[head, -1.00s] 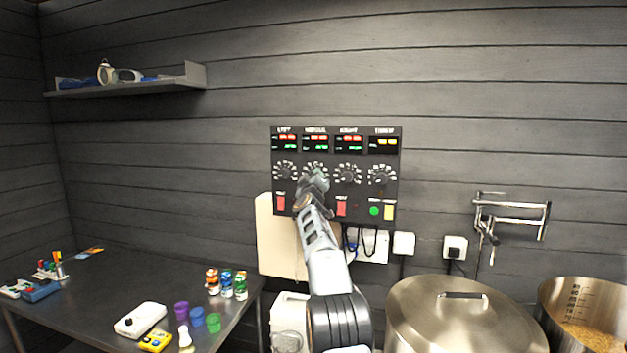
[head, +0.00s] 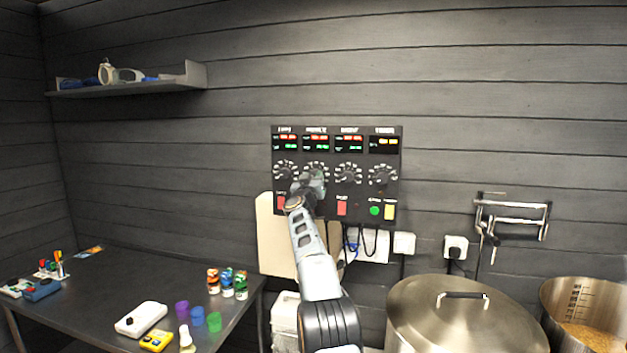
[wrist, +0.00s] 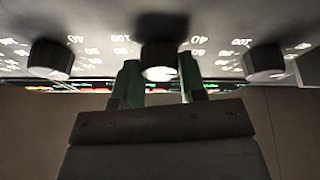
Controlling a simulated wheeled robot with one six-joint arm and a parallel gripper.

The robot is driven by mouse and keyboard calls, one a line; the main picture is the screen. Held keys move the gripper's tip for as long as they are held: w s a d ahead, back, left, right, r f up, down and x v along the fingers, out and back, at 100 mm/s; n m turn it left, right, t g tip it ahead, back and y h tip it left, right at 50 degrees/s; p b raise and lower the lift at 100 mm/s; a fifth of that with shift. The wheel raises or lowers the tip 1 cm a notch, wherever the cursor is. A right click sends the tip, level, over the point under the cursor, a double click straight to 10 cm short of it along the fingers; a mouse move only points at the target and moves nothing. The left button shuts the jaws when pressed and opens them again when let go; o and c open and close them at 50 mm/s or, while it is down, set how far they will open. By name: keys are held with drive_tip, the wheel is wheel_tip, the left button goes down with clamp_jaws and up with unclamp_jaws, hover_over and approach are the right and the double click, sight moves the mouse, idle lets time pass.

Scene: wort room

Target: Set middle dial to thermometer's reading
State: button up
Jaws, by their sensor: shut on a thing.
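A black control panel (head: 336,215) hangs on the wall with four dials in a row, each under a lit display. The middle dial (wrist: 159,62) is second from the left and shows between my gripper's fingers in the wrist view. My gripper (wrist: 158,82) is shut on this dial. In the head view my gripper (head: 312,182) hides much of the dial and its pointer. A yellow handheld device (head: 157,341) lies on the table; it may be the thermometer, but its reading is too small to make out.
Neighbouring dials (wrist: 50,60) and (wrist: 264,62) sit close on both sides. A red switch (head: 342,208) and green button (head: 375,211) are below. A steel table (head: 95,290) with cups and jars stands left; a lidded kettle (head: 440,310) stands right.

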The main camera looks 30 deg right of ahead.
drive_tip(key=shift+w+m+g+h, duration=0.1)
drive_tip(key=shift+m+g+h, duration=0.3)
drive_tip(key=shift+m, duration=0.75)
drive_tip(key=shift+m+g+h, duration=0.3)
drive_tip(key=shift+m+g, duration=0.2)
drive_tip(key=shift+m, duration=0.95)
drive_tip(key=o, duration=0.9)
drive_tip(key=shift+b+v, duration=6.4)
drive_tip(key=shift+v, duration=0.55)
